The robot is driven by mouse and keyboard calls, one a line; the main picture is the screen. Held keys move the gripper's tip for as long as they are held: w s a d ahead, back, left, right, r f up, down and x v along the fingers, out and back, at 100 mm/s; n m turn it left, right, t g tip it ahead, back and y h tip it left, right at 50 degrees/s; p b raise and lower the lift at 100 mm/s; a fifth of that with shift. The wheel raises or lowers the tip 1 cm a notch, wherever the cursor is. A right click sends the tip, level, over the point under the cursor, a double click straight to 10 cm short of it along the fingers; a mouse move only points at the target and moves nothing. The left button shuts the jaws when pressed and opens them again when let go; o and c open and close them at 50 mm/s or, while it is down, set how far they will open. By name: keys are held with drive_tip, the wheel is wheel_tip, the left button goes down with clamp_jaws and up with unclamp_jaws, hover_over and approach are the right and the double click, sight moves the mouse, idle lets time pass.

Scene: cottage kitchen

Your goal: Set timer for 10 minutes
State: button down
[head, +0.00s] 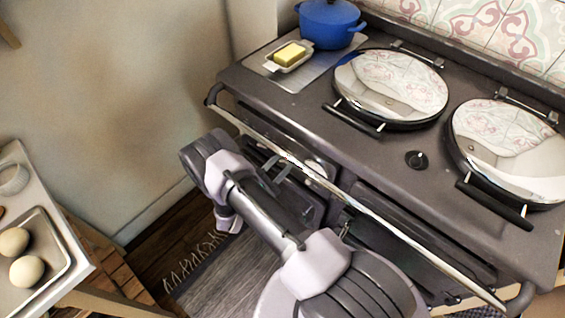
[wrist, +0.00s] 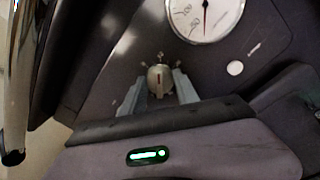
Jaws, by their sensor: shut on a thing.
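A small pale metal knob (wrist: 159,79) with a dark reddish mark on its face sits on the dark front panel of the range cooker in the wrist view. Small marks lie around its upper side, too small to read. My gripper (wrist: 159,76) has one finger on each side of the knob and is shut on it. In the head view my gripper (head: 276,166) is at the cooker's front, behind the rail; the knob cannot be made out there. No readable time setting shows.
A round white gauge (wrist: 205,14) with a needle is above right of the knob, with a white button (wrist: 235,68) below it. A long metal rail (head: 380,220) runs along the cooker front. A butter dish (head: 289,58) and a blue pot (head: 330,24) stand on the cooker top.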

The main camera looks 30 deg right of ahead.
idle(0.4)
drive_tip(key=c, duration=0.9)
unclamp_jaws()
drive_tip(key=p+v, duration=0.3)
drive_tip(key=v, duration=1.4)
drive_tip(key=shift+s+a, duration=0.1)
drive_tip(key=shift+a, duration=0.15)
